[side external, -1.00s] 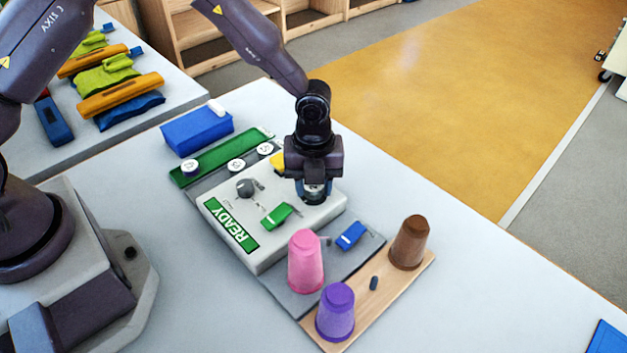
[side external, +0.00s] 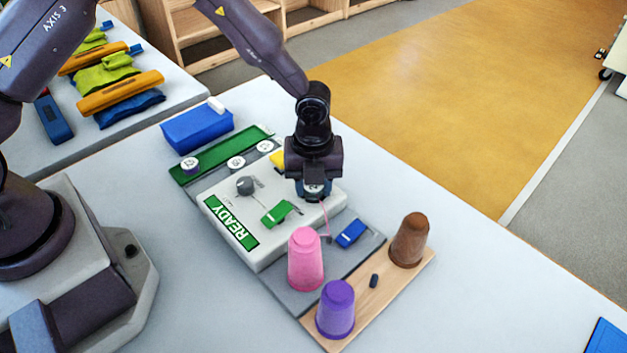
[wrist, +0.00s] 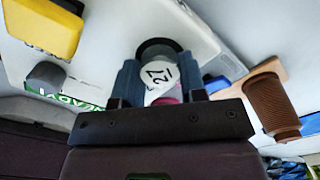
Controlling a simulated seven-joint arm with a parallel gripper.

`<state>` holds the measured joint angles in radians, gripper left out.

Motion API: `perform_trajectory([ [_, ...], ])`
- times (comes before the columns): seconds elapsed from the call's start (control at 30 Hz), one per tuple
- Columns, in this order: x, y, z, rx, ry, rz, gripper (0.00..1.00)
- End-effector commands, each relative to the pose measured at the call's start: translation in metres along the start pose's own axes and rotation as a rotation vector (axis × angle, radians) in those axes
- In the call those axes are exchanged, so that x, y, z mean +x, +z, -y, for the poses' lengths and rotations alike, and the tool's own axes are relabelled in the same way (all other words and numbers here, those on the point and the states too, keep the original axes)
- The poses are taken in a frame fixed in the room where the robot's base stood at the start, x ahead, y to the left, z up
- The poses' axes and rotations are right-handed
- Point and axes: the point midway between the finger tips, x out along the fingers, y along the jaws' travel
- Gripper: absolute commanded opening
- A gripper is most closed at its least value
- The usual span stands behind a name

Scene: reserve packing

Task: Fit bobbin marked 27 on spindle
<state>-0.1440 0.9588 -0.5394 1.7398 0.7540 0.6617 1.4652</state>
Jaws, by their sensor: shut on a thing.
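My gripper (side external: 314,196) is shut on the bobbin marked 27 (wrist: 158,78), whose white face shows between the blue-grey fingers in the wrist view. In the side view the gripper is over the right part of the pale machine box (side external: 225,200) with the READY sign. A pink thread (side external: 325,218) runs down from the gripper towards a small guide by the blue lever. A dark ring shows just beyond the bobbin in the wrist view; I cannot tell whether it belongs to the spindle. The spindle is not clearly seen.
A green lever (side external: 277,213) and a grey knob (side external: 245,186) are on the box. Pink (side external: 305,260), purple (side external: 336,310) and brown (side external: 409,241) cones stand in front.

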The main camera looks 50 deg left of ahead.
Motion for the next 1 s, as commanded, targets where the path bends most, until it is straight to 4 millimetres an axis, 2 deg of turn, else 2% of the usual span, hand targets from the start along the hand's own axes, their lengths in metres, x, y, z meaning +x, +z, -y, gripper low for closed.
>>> perform_trajectory([
  [0.2,0.0,-0.0001,0.0002,0.0,0.0,0.0,0.16],
  [0.23,0.0,-0.0001,0.0002,0.0,0.0,0.0,0.41],
  [0.33,-0.0001,-0.0001,0.0001,0.0,0.0,0.0,0.64],
  [0.37,-0.0001,-0.0001,0.0001,0.0,0.0,0.0,0.68],
  [0.57,0.0,-0.0002,0.0001,0.001,0.0,0.0,0.7],
  [0.63,-0.0001,-0.0002,0.0001,0.001,0.0,0.0,0.87],
  [0.67,-0.0001,-0.0001,0.0001,0.0,0.0,0.0,0.89],
  [1.0,-0.0001,-0.0002,0.0001,0.001,0.0,0.0,0.89],
])
